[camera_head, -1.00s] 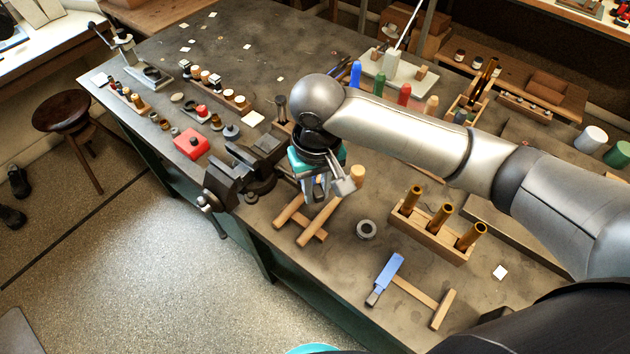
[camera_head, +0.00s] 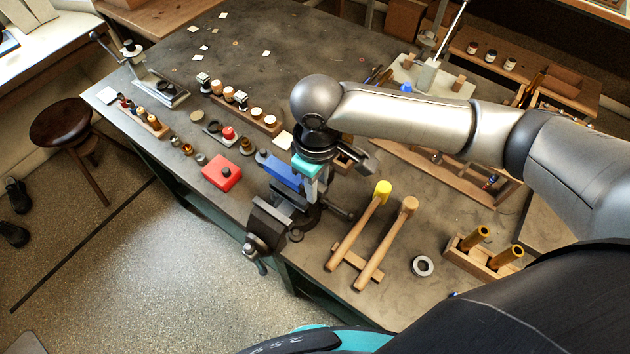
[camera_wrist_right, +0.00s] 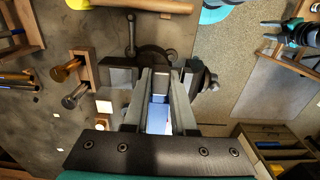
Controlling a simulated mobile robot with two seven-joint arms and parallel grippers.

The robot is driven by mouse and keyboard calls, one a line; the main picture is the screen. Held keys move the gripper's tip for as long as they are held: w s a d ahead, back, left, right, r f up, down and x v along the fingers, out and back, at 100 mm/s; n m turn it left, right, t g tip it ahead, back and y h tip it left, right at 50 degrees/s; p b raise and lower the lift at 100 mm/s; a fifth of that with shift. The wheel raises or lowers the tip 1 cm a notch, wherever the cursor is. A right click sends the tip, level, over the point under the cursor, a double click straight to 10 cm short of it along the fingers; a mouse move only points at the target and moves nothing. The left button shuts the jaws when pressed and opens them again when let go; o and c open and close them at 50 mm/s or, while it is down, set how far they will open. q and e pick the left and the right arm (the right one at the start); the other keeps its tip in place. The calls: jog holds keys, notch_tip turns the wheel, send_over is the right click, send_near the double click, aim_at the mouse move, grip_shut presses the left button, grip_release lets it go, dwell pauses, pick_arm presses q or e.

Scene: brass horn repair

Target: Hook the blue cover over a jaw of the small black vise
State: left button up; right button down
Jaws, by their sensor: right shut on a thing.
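The black vise (camera_head: 266,226) is clamped at the bench's front edge, with its jaws and handle facing the front. My right gripper (camera_head: 314,198) points down at the vise's right side, shut on the blue cover (camera_wrist_right: 160,112), which shows between its fingers in the wrist view. In the head view a long blue piece (camera_head: 279,170) lies just left of the fingers, above the vise body. The fingers hide part of the vise, and I cannot tell whether the cover touches a jaw.
A red box (camera_head: 222,173) stands left of the vise. Two mallets (camera_head: 372,245) lie on a wooden rest to the right, with a grey ring (camera_head: 422,266) and a wooden rack (camera_head: 485,262) of brass tubes beyond. Small parts crowd the bench behind.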

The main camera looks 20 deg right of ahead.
pick_arm(q)
jog(key=shift+s, duration=0.35)
pick_arm(e)
jog(key=shift+s, duration=0.1)
jog(key=shift+f, duration=0.1)
pick_arm(q)
jog(key=shift+w+f+b, duration=0.2)
jog(key=shift+f+b, duration=0.6)
pick_arm(e)
notch_tip(320, 180, down, 5)
jog(key=shift+r, duration=0.2)
pick_arm(q)
jog(key=shift+r, duration=0.2)
jog(key=shift+r+p, duration=0.4)
jog(key=shift+p, duration=0.2)
jog(key=shift+r, duration=0.25)
pick_arm(e)
jog(key=shift+f, duration=0.1)
dwell(0.5)
